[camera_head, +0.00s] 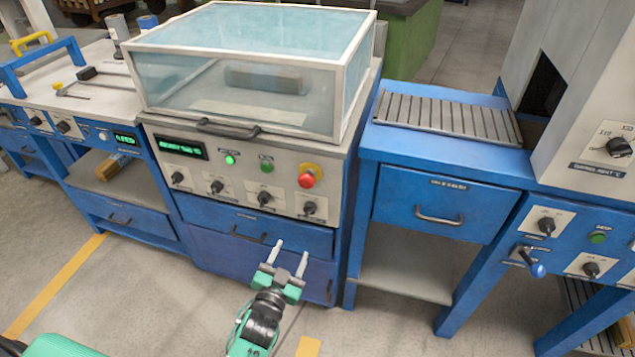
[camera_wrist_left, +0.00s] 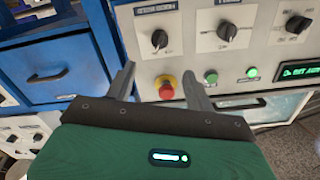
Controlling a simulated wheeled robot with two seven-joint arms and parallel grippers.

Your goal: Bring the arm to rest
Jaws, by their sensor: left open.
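My left gripper (camera_head: 288,261) is in the lower middle of the head view, open and empty. It is in front of the blue drawers below the control panel (camera_head: 236,180) of the middle machine. In the left wrist view, its two grey fingers (camera_wrist_left: 163,88) stand apart, with the panel's red emergency button (camera_wrist_left: 165,88) showing between them. No object is between the fingers. I cannot tell the exact gap to the machine; no contact shows. My right gripper is in neither view.
The middle machine has a clear-sided hood (camera_head: 245,75) with a dark handle (camera_head: 228,129), and knobs on its panel. A blue bench with a slatted top (camera_head: 447,115) and drawer (camera_head: 440,206) stands to the right. Grey floor (camera_head: 150,300) is open in front.

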